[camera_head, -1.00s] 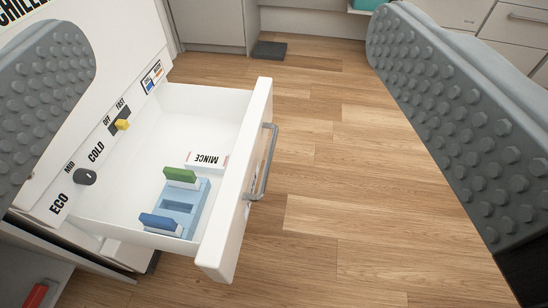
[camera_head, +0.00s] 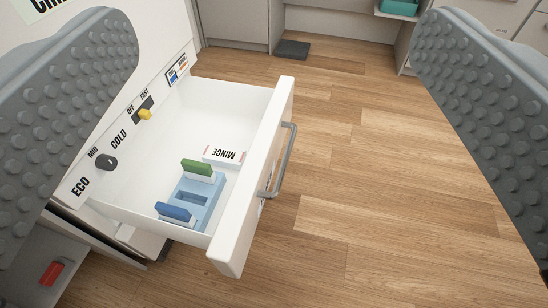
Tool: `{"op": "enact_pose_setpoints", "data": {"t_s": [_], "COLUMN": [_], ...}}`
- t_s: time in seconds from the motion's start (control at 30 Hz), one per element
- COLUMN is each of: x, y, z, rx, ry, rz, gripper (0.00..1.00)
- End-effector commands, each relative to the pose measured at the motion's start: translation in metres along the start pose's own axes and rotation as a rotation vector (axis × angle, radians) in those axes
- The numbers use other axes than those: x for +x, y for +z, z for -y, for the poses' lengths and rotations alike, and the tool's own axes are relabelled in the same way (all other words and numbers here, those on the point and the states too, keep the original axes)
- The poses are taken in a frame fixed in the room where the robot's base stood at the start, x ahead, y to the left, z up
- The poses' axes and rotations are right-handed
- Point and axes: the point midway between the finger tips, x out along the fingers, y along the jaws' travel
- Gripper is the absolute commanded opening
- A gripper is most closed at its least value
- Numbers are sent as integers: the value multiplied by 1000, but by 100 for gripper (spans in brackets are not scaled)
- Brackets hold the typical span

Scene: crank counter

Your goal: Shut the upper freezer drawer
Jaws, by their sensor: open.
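The upper freezer drawer (camera_head: 246,185) stands pulled out of the white freezer. Its front panel faces right and carries a grey bar handle (camera_head: 282,160). Inside it lie a light blue tray (camera_head: 192,200) with a green block (camera_head: 198,169) and a blue block (camera_head: 175,213), and a white box marked MINCE (camera_head: 224,155). My gripper (camera_head: 275,150) is open, with one studded grey finger at the left edge and one at the right. The drawer shows between the fingers, and nothing is held. I cannot tell how far the fingertips are from it.
The freezer panel bears a black knob (camera_head: 106,162) and a yellow slider (camera_head: 145,114). A red part (camera_head: 52,273) shows below left. Bare wooden floor (camera_head: 380,190) lies right of the drawer. A dark flat block (camera_head: 292,50) lies at the back, near cabinets.

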Motion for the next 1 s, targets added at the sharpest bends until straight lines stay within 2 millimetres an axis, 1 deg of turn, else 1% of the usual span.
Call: {"op": "enact_pose_setpoints", "data": {"t_s": [0.27,0.3,0.47,0.5,0.57,0.6,0.7,1.0], "x": [0,0,7,11,18,24,38,79], "y": [0,0,4,7,11,15,26,59], "z": [0,0,-1,-2,-4,-5,-8,-18], "rx": [0,0,20,32,54,73,124,284], "ry": [0,0,4,6,11,15,26,66], "rz": [0,0,23,36,60,80,133,288], "gripper": [85,77,46,38,26,18,0,0]}}
